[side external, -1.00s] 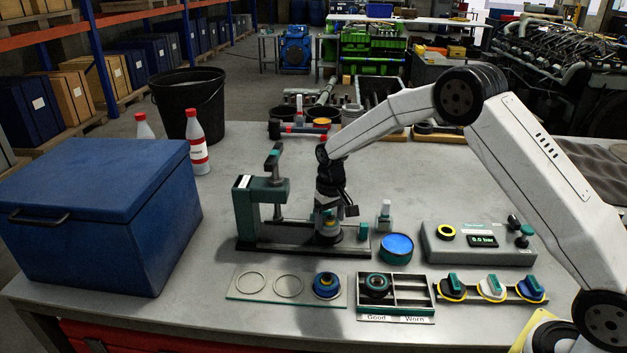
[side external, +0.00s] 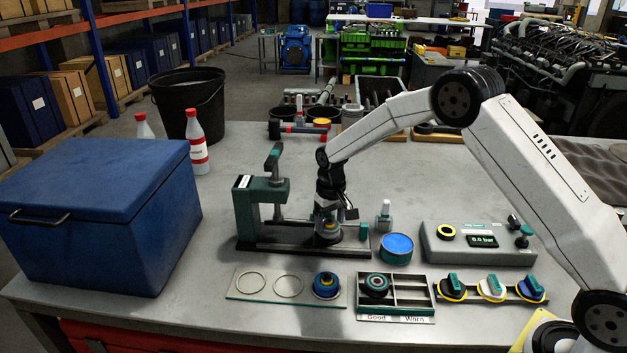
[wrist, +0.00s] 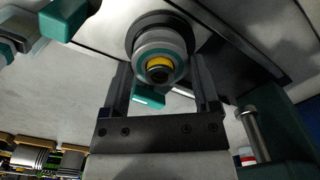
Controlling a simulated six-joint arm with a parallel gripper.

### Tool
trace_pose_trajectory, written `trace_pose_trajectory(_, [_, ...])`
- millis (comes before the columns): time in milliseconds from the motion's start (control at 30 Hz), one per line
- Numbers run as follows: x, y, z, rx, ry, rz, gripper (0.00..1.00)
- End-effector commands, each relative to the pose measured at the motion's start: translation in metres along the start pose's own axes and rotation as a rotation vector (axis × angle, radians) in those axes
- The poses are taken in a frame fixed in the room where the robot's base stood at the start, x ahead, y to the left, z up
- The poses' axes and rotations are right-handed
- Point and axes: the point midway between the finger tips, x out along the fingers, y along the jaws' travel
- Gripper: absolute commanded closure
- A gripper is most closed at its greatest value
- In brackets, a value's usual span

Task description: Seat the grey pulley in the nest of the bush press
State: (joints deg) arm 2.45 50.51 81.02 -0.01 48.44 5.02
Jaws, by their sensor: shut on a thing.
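The bush press (side external: 246,218) has a green frame with a lever on top and a dark rail base on the table. My gripper (side external: 328,222) points down over the right part of that base. It is shut on the grey pulley (wrist: 143,44), which has a teal ring and a yellow centre in the wrist view, between the two fingers (wrist: 160,78). A dark round seat (wrist: 138,24), apparently the nest, shows around the pulley's far side. The pulley is roughly centred over it. I cannot tell whether it is fully down, as the fingers hide much of it in the side view.
A blue-topped tin (side external: 397,246) and a small grey bottle (side external: 384,215) stand right of the press. In front are a plate with a blue pulley (side external: 326,285) and a sorting tray (side external: 395,313) holding a dark pulley. A large blue box (side external: 100,220) stands left.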

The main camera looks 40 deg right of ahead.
Motion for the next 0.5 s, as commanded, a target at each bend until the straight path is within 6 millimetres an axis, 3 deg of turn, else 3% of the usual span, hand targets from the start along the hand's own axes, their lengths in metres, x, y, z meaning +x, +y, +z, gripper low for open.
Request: trace_pose_trajectory(500, [0.0081, 0.0, -0.0006, 0.0, 0.002, 0.0, 0.8])
